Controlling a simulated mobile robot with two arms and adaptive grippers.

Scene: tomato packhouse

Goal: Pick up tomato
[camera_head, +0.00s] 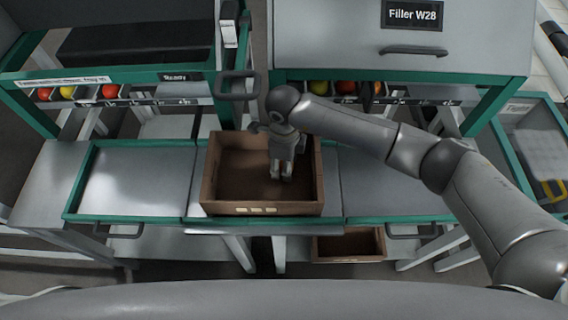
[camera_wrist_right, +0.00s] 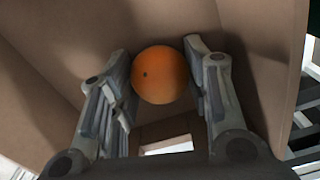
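An orange tomato (camera_wrist_right: 160,75) with a small dark spot shows in the right wrist view, inside the brown box (camera_head: 212,178). It lies between the two fingers of my right gripper (camera_wrist_right: 157,72), near their tips. The fingers are spread about as wide as the tomato, with thin gaps seeming to show at its sides. In the head view my right gripper (camera_head: 280,174) points down into the box, right of its middle, and hides most of the tomato. My left gripper is not in view.
The box stands on a grey bench with green edges (camera_head: 130,218); bare bench lies on both sides. Sorting chutes with several tomatoes (camera_head: 110,91) are behind. Another brown box (camera_head: 348,246) sits low under the bench. The cabinet labelled Filler W28 (camera_head: 390,30) stands behind my right arm.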

